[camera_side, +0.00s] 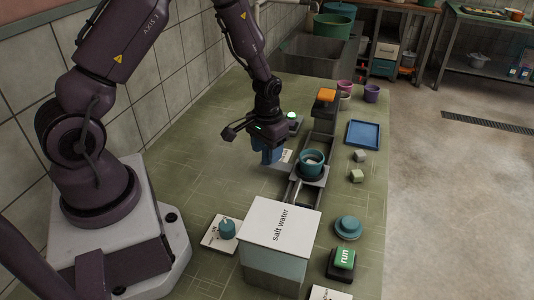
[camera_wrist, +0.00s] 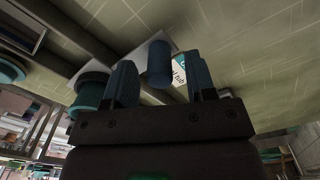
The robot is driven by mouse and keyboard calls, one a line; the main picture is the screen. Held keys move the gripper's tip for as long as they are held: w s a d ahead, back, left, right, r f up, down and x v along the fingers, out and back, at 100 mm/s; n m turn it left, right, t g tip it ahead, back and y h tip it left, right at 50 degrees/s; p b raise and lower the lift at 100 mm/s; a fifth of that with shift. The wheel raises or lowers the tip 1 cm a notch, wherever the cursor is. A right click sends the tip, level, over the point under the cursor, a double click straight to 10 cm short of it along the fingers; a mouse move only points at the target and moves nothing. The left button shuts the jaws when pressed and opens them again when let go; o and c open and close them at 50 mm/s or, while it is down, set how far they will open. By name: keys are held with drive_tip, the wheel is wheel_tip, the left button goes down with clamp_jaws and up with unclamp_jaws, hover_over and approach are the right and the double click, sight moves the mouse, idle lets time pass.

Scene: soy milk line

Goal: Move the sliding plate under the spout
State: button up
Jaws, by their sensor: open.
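A teal pot (camera_side: 312,160) stands on a dark grey plate (camera_side: 314,180) over metal rails (camera_side: 292,190); I take this as the sliding plate. The pot also shows in the wrist view (camera_wrist: 90,90). My gripper (camera_side: 268,157) is open and points down, left of the pot. In the wrist view my gripper (camera_wrist: 159,62) has its two fingers on either side of a teal cylindrical knob (camera_wrist: 158,66), with no clear contact visible. The knob stands by a white label (camera_wrist: 181,72), only partly readable. I cannot clearly make out the spout.
A box marked "salt water" (camera_side: 280,228) stands at the near end of the rails. A dark block with an orange top (camera_side: 327,95) stands at the far end. A second teal knob (camera_side: 227,229), a green "run" button (camera_side: 344,257) and a blue tray (camera_side: 363,133) are nearby.

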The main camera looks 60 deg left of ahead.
drive_tip(key=shift+f, duration=0.85)
drive_tip(key=shift+c, duration=0.5)
clamp_jaws()
drive_tip(key=s+d, duration=0.9)
drive_tip(key=shift+s+d, duration=0.35)
drive_tip(key=shift+c, duration=0.4)
unclamp_jaws()
drive_tip(key=shift+o, duration=0.9)
drive_tip(key=shift+a, duration=0.1)
